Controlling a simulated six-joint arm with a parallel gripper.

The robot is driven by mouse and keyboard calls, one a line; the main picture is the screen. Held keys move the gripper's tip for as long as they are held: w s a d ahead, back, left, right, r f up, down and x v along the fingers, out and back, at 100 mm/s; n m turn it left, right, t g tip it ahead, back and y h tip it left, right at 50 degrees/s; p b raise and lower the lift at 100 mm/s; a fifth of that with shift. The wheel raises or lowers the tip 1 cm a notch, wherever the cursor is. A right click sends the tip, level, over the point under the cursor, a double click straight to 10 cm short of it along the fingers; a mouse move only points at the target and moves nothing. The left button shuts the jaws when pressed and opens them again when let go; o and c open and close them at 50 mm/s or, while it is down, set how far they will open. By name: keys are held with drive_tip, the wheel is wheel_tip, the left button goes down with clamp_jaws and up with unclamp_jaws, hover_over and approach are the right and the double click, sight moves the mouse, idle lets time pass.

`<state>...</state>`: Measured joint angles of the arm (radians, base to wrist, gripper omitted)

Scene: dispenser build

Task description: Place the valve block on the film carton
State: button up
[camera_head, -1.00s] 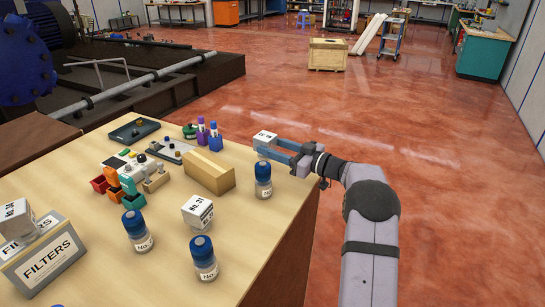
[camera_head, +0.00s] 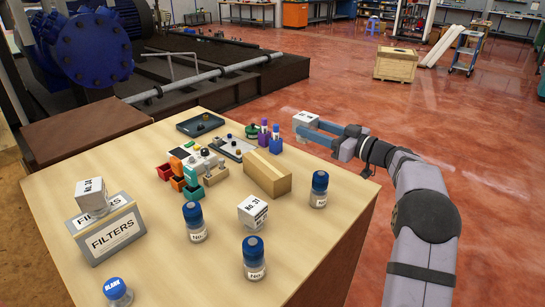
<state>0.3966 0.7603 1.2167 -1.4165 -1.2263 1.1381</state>
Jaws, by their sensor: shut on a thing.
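My gripper (camera_head: 310,127) has long blue fingers and is shut on a white labelled block (camera_head: 306,118). The held block is up in the air beyond the table's far right edge, with the red floor behind it. Its label is too small to read, so I cannot confirm it is the valve block. No label reads film carton. A plain tan box (camera_head: 267,177) lies on the table, apart from the held block. A grey FILTERS box (camera_head: 115,238) stands at the front left, with a white block marked No. 24 (camera_head: 91,196) on top.
Blue-capped jars (camera_head: 194,222) and a white NO. 31 block (camera_head: 253,212) stand towards the front. The table's (camera_head: 150,262) middle left is clear.

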drive_tip(key=s+a+r+n+g+y+p, duration=0.1)
drive_tip(key=s+a+r+p, duration=0.3)
drive_tip(key=a+r, duration=0.55)
drive_tip(key=s+a+r+n+g+y+p, duration=0.15)
drive_tip(key=s+a+r+p, duration=0.35)
drive_tip(key=a, duration=0.8)
drive_tip(key=m+t+h, duration=0.7)
drive_tip(key=h, duration=0.2)
hover_over(271, 176)
wheel_tip(271, 176, down, 11)
drive_tip(key=shift+g, duration=0.25)
drive_tip(key=shift+f, duration=2.8)
drive_tip(key=shift+f, duration=0.1)
drive_tip(key=shift+f+p, duration=0.7)
drive_tip(key=shift+f, duration=1.3)
drive_tip(key=shift+f, duration=0.2)
drive_tip(key=o, duration=1.5)
drive_tip(key=shift+s+f, duration=0.1)
